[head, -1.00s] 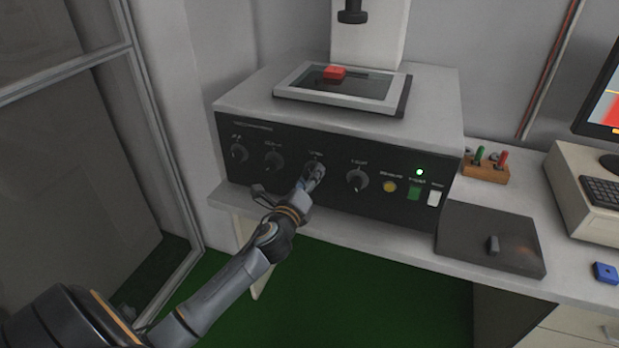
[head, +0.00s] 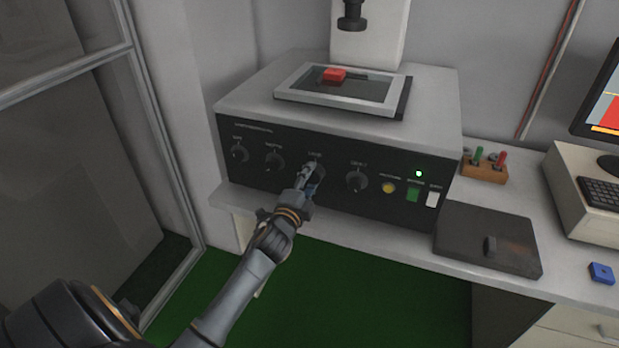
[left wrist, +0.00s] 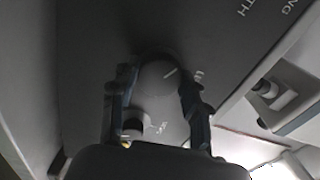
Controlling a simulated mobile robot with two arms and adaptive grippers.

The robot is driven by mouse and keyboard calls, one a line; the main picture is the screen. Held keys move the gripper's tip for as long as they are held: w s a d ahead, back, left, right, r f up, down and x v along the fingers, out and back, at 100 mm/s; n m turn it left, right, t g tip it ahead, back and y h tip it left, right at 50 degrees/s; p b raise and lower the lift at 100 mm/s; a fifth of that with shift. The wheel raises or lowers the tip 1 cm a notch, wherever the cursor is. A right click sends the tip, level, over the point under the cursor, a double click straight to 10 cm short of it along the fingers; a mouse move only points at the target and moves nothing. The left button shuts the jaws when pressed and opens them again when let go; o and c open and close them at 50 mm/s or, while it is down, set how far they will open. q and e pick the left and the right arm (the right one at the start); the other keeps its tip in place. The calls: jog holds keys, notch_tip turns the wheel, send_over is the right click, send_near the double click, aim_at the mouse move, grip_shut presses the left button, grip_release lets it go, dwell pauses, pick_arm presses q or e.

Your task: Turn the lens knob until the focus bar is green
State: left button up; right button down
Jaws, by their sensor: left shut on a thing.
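The lens knob (head: 317,171) is the third dial from the left on the black front panel of the machine. My left gripper (head: 309,182) is shut on it and hides most of it in the head view. In the left wrist view the round dark knob (left wrist: 158,82), with a white pointer line, sits between the two fingers of my left gripper (left wrist: 157,100). The monitor (head: 606,100) is cut off by the right edge of the head view. Its visible part shows a red area and an orange strip at the bottom, with no green. My right gripper is out of view.
Other dials (head: 357,181) flank the lens knob, with yellow, green and white buttons (head: 413,194) farther right. A red block (head: 334,74) lies on the stage on top.

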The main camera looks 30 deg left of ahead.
pick_arm(q)
jog(key=shift+n, duration=0.6)
jog(key=shift+f, duration=0.1)
jog(key=o, duration=1.2)
jog(key=shift+c, duration=0.2)
jog(key=shift+s, duration=0.1)
jog(key=v, duration=1.1)
jog(key=shift+s, duration=0.4)
